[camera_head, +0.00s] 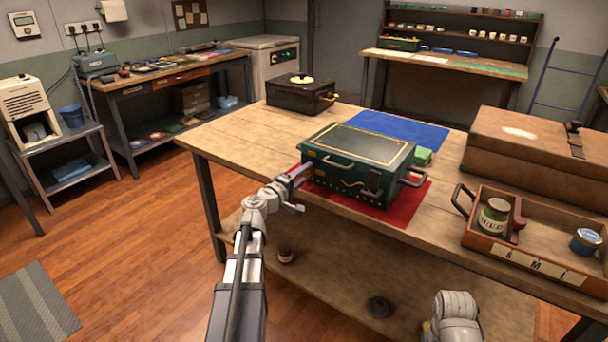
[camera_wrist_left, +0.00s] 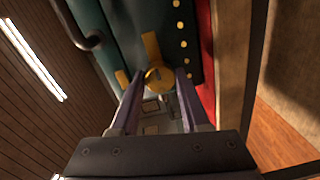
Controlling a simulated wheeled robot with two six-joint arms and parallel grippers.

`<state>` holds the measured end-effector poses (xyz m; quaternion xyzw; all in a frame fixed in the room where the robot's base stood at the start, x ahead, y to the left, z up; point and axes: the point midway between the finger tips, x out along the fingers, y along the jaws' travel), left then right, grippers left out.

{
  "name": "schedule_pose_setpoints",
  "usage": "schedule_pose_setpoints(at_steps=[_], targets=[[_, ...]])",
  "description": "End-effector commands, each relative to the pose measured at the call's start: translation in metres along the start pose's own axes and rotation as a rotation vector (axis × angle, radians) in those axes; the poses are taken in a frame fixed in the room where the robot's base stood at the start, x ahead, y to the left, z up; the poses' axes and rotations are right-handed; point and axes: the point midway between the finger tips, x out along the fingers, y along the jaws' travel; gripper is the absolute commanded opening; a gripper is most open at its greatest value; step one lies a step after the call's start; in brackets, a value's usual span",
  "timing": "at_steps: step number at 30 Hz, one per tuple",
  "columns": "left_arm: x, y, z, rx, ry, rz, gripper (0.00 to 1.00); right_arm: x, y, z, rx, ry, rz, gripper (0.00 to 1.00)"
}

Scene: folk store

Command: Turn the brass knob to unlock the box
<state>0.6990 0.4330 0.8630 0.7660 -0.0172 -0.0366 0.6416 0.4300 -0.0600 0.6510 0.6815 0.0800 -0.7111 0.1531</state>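The dark green box (camera_head: 357,160) with yellow trim stands closed on a red mat (camera_head: 408,207) near the table's front edge. My left gripper (camera_head: 299,176) is at the box's left front side in the head view, where the knob cannot be made out. In the left wrist view the brass knob (camera_wrist_left: 158,79) shows on the box's green face, between the tips of my left gripper (camera_wrist_left: 159,76). The fingers are apart, one on each side of the knob. Whether they touch it cannot be told.
A black box (camera_head: 300,93) and a blue mat (camera_head: 398,131) lie behind. The table's left part is clear.

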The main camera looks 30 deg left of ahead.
Motion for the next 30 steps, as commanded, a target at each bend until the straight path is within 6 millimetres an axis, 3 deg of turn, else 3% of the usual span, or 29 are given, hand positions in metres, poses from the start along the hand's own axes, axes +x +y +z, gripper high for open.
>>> schedule_pose_setpoints(at_steps=[8,17,30], targets=[[0.000,0.000,0.000,-0.001,0.000,0.000,0.74,0.000,0.000,0.000,0.000,0.000,0.000,0.52],[-0.007,0.000,0.000,-0.003,0.001,0.001,0.74,0.000,0.000,0.000,0.000,0.000,0.000,0.52],[-0.071,0.000,0.001,-0.002,0.003,0.000,0.74,-0.002,0.000,0.000,0.000,0.000,0.000,0.52]])
